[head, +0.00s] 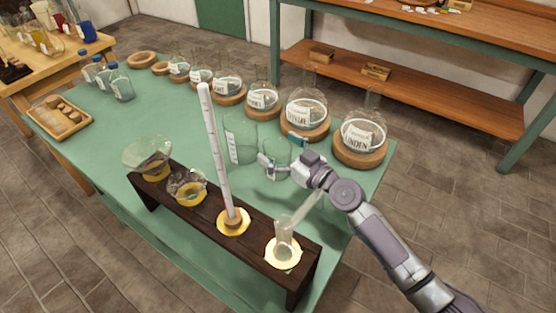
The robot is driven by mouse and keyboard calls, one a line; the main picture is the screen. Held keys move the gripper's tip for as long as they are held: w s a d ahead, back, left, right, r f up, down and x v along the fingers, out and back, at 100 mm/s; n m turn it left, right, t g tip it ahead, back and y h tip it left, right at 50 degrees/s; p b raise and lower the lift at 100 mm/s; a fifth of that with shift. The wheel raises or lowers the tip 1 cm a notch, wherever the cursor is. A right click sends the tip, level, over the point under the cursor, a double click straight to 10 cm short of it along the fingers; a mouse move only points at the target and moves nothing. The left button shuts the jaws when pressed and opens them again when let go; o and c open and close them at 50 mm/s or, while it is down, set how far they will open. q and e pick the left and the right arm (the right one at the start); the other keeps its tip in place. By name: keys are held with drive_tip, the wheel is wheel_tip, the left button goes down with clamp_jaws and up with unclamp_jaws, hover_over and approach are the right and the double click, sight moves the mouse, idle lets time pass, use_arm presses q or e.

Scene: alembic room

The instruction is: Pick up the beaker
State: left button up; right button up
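A small clear glass beaker (277,172) stands upright on the green table, right of a larger clear beaker (238,145). My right gripper (281,152) reaches in from the lower right and is at the small beaker. One fingertip shows at the beaker's left side and the other at its upper right. I cannot tell whether the fingers press on the glass or are just around it. My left gripper is not in view.
A dark wooden stand (208,205) with glassware and a tall tube (216,150) is in front. Round flasks on wooden rings, such as the LINDEN flask (363,136), line the back. A wooden tray (75,131) lies left. The table's middle left is clear.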

drive_tip(key=c, duration=1.1)
drive_tip(key=shift+r, duration=0.1)
